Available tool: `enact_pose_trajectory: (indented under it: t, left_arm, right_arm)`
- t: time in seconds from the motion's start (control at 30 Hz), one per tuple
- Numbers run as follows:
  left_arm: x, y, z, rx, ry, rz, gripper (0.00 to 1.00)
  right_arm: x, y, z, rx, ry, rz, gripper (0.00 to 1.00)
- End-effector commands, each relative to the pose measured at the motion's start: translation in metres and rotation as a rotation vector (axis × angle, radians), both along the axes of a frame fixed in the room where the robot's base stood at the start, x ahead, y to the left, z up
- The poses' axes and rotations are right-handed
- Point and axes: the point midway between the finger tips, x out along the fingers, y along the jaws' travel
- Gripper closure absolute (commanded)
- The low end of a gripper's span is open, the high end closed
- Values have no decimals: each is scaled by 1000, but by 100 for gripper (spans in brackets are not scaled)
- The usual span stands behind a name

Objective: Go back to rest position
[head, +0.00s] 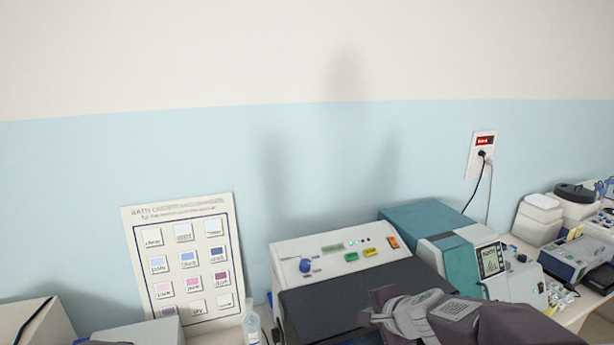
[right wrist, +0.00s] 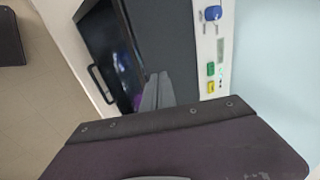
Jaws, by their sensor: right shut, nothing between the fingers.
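My right gripper (head: 378,314) is at the bottom of the head view, its dark arm coming in from the right. It is shut and empty. It appears in front of the dark top of a white staining machine (head: 290,262); the gap between them cannot be told. In the right wrist view a dark purple part of my own arm fills the bottom. Beyond it are the machine's panel (right wrist: 212,50) and dark glossy front (right wrist: 118,60). My left gripper is not in view.
A teal and white instrument (head: 460,262) stands right of the machine. Further right are white containers (head: 538,220) and another device (head: 578,258). A chart (head: 182,262) leans on the wall, with a small bottle (head: 251,328) beside it. A power cord (head: 482,185) hangs from the outlet.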

Motion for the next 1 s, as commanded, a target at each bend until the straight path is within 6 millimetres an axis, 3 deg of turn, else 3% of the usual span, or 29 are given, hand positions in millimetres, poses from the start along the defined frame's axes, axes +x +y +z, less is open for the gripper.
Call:
enact_pose_trajectory:
  t: [0.2, 0.47, 0.5, 0.67, 1.0]
  left_arm:
    - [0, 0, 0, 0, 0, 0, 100]
    - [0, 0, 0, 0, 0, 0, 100]
    - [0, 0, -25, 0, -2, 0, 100]
    - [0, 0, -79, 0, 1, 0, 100]
    - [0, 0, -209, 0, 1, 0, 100]
  right_arm:
    - [-87, -8, -67, -409, 160, 506, 100]
    - [-177, -40, -113, -765, 317, 1086, 100]
    - [-180, -41, -139, -768, 323, 1099, 100]
    - [-184, -38, -194, -744, 342, 1097, 100]
    - [-199, -33, -329, -692, 401, 1113, 100]
